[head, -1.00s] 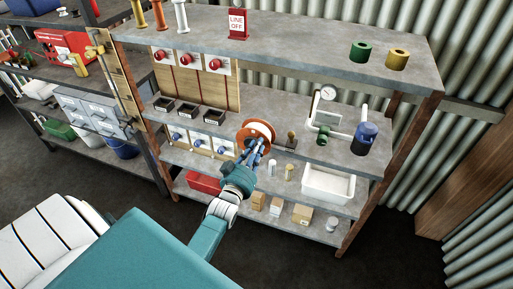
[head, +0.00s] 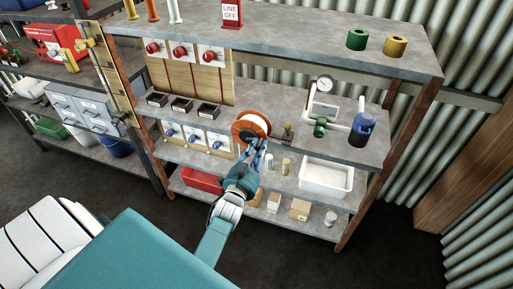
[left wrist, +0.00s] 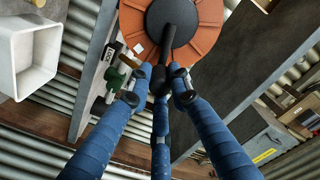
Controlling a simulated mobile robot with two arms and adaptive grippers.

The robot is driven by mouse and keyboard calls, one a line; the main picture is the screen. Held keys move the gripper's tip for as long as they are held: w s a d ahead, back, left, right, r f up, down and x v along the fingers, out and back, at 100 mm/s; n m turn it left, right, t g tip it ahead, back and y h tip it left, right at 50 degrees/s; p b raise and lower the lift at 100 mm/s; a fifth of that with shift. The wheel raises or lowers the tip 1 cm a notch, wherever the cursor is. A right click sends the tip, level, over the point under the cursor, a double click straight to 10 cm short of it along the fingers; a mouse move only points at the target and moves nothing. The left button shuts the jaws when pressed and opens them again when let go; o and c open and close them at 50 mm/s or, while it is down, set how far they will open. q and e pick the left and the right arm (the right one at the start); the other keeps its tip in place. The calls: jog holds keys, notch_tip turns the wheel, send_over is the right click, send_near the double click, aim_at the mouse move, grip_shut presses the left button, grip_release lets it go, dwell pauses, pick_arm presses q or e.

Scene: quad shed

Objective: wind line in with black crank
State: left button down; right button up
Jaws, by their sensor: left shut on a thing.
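An orange reel (head: 238,138) with white line wound on it stands on the middle shelf. It also fills the top of the left wrist view (left wrist: 208,14). My left gripper (head: 261,146), with blue fingers, is in front of the reel. In the left wrist view its fingers (left wrist: 160,88) close around the handle from both sides. In the head view the fingers hide most of the crank. My right gripper is not in view.
A stamp-like brown object (head: 287,131) and pipework with a gauge (head: 324,84) stand right of the reel. Small dark bins (head: 182,104) are at its left. A white tub (head: 327,188) is on the shelf below. A red LINE OFF sign (head: 231,14) stands above.

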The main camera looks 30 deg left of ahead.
pick_arm(q)
jog(key=shift+d+f+m+b, duration=0.15)
jog(key=shift+f+m+b, duration=0.4)
jog(key=shift+f+m, duration=0.35)
jog(key=a+f+m+b, duration=0.3)
jog(key=f+m+b, duration=0.2)
jog(key=m+b, duration=0.4)
jog(key=shift+s+f+m, duration=0.2)
jog(key=shift+s+m, duration=0.15)
jog(key=shift+m, duration=1.75)
jog(key=c, duration=1.6)
grip_release()
jog(key=shift+o, duration=0.2)
